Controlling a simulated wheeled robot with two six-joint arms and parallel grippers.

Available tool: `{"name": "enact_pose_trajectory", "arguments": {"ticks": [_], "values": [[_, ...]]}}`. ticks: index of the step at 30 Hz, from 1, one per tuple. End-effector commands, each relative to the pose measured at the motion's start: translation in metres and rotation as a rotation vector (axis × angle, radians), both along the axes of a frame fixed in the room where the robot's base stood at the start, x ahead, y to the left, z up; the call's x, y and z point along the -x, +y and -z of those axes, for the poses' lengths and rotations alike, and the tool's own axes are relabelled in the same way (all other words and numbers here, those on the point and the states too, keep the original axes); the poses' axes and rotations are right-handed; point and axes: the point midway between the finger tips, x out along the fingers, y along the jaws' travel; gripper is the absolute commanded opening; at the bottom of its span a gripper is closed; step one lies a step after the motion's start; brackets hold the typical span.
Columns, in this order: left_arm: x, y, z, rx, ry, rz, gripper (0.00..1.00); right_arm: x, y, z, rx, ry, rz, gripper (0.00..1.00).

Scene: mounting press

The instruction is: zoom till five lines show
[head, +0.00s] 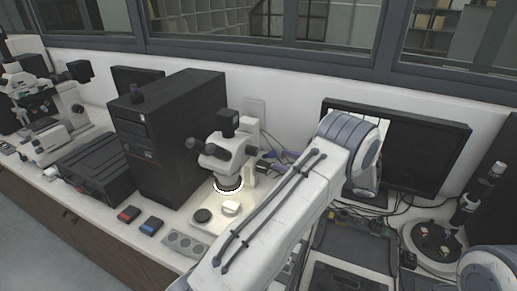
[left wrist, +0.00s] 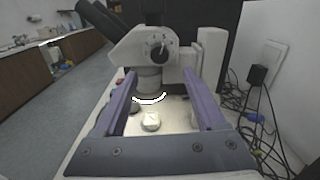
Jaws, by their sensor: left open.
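A white stereo microscope (head: 228,155) with a black camera on top stands on the bench, its ring light lit. In the left wrist view the microscope (left wrist: 128,52) faces me, with its round zoom knob (left wrist: 161,48) on the side and scale marks around it. My left gripper (head: 275,162) is beside the microscope, partly hidden by my arm. In the left wrist view its purple fingers (left wrist: 160,85) are apart with nothing between them, the knob above and beyond the tips.
A black computer tower (head: 170,130) stands left of the microscope. A red box (head: 128,214) and a blue box (head: 151,226) lie in front of it. Cables (left wrist: 262,125) run along the wall at right. Another microscope (head: 55,120) is at far left.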

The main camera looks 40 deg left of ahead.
Motion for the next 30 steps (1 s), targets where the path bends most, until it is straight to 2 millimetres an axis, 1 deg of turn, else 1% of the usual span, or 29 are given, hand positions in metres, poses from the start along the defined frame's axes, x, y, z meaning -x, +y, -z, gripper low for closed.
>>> {"name": "enact_pose_trajectory", "arguments": {"ticks": [1, 9, 15, 20, 27, 28, 29, 30], "values": [[0.003, 0.008, -0.003, -0.001, 0.003, -0.004, 0.72, 0.000, 0.000, -0.006, 0.000, 0.000, 0.000, 0.70], [0.014, 0.057, -0.004, 0.002, 0.003, -0.004, 0.72, 0.000, 0.000, -0.029, 0.000, 0.000, 0.001, 0.70], [0.019, 0.084, -0.002, 0.003, 0.001, -0.002, 0.72, 0.000, 0.000, -0.040, 0.000, 0.000, 0.000, 0.70], [0.021, 0.092, 0.000, 0.003, -0.001, 0.000, 0.72, 0.000, 0.000, -0.042, 0.000, 0.000, -0.001, 0.70], [0.021, 0.093, 0.001, 0.004, -0.001, 0.000, 0.72, 0.000, 0.000, -0.042, 0.000, 0.000, -0.002, 0.70], [0.021, 0.093, 0.001, 0.004, -0.001, 0.000, 0.69, 0.000, 0.000, -0.042, 0.000, 0.000, -0.001, 0.70], [0.021, 0.093, 0.000, 0.004, -0.001, 0.000, 0.57, 0.000, 0.000, -0.042, 0.000, 0.000, -0.001, 0.70], [0.021, 0.092, 0.000, 0.004, -0.001, 0.000, 0.42, 0.000, 0.000, -0.042, 0.000, 0.000, -0.001, 0.70]]}}
